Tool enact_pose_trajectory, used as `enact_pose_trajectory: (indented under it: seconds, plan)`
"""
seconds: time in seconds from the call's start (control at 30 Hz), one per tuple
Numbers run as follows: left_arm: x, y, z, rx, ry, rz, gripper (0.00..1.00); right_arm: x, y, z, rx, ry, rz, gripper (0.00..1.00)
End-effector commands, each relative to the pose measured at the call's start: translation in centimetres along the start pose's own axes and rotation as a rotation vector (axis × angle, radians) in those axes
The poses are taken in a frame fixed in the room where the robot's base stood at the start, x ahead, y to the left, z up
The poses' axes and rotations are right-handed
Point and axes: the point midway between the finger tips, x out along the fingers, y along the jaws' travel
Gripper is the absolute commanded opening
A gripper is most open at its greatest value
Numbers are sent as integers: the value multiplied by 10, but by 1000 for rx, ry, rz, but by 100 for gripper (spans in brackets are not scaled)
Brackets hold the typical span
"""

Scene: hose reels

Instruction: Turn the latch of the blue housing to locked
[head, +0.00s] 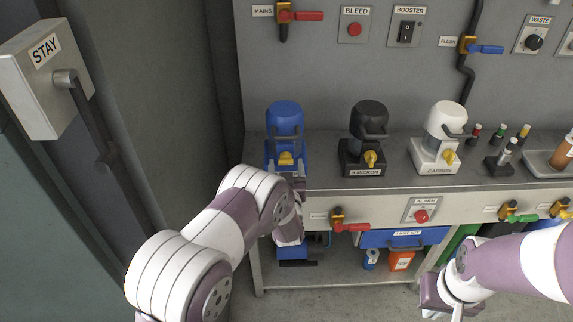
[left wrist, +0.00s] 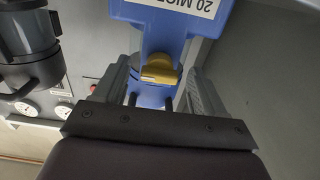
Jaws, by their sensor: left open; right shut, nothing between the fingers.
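The blue housing (head: 284,118) stands at the left end of the bench, with its yellow latch (head: 286,158) low on its front. In the head view the latch looks wider than tall. My left gripper (head: 293,181) is just in front of and below it, partly hidden by my arm. In the left wrist view the blue housing (left wrist: 160,38) is upside down, and its yellow latch (left wrist: 160,69) lies between the two open fingers of my left gripper (left wrist: 158,80). I cannot tell if either finger touches it. My right gripper (head: 437,298) is low at the right, shut and empty.
A black housing (head: 369,120) and a white housing (head: 444,120) with yellow latches stand to the right. Vials (head: 500,137) are further right.

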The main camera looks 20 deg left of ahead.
Motion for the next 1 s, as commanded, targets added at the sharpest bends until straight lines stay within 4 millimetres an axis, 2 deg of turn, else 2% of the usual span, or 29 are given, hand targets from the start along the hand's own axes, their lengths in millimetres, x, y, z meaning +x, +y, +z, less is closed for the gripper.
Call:
enact_pose_trajectory:
  seconds: [0.13,0.4,0.57,0.67,1.0]
  plan:
    - [14,0,1,1,-1,1,71,0,0,0,0,0,0,0]
    - [16,0,0,0,-1,2,71,0,0,0,0,0,0,0]
    - [16,0,0,0,-1,1,19,0,0,0,0,0,0,0]
    - [15,0,0,1,-2,2,14,0,0,0,0,0,0,0]
    - [15,0,3,-22,-5,2,15,3,0,0,0,0,0,0]
